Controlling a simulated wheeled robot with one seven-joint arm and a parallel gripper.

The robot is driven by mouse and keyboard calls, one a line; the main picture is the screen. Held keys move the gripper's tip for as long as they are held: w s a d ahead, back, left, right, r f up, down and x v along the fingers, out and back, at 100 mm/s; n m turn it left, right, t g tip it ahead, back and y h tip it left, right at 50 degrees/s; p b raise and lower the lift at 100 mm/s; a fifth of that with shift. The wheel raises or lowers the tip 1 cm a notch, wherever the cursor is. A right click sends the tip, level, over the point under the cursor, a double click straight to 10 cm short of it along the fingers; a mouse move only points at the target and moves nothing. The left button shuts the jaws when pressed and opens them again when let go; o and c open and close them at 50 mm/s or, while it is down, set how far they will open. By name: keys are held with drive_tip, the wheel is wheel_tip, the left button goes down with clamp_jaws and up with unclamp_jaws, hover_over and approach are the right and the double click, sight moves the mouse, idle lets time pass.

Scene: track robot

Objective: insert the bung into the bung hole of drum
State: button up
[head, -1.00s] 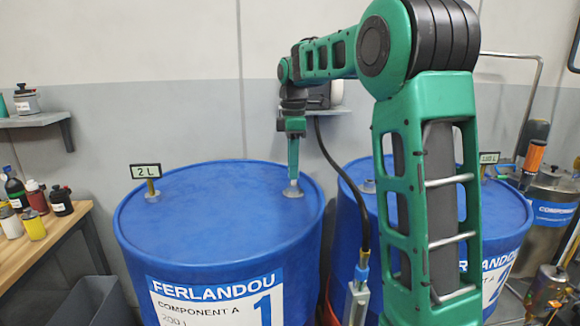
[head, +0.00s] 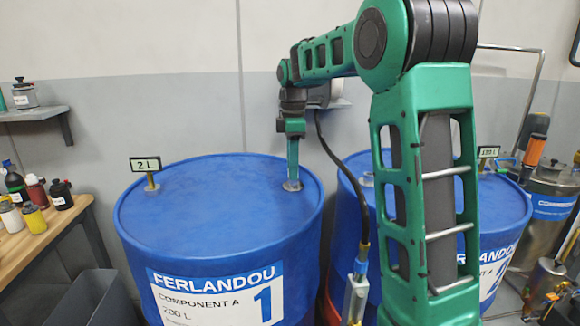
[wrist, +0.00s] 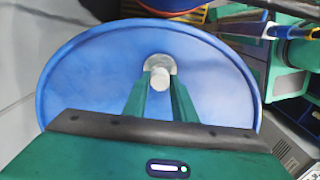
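The blue drum (head: 200,205) marked 1 stands upright at left centre in the head view. Its top (wrist: 90,80) fills the middle of the wrist view. My gripper (head: 292,180) points down at the right side of this top. Its two green fingers (wrist: 161,80) are on either side of a pale grey bung (wrist: 160,79) and appear shut on it. The bung is at the grey ring of the bung hole (wrist: 153,60), which it partly covers. How deep the bung sits in the hole cannot be told.
A second blue drum (head: 505,205) marked 2 stands close on the right, partly behind my arm. A "2 L" sign (head: 145,164) stands on the first drum's top at left. A workbench with bottles (head: 40,235) and a grey bin (head: 95,300) are at the left.

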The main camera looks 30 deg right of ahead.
drive_tip(key=o, duration=0.3)
wheel_tip(320, 180, up, 11)
idle(0.5)
drive_tip(key=shift+f, duration=0.1)
idle(0.4)
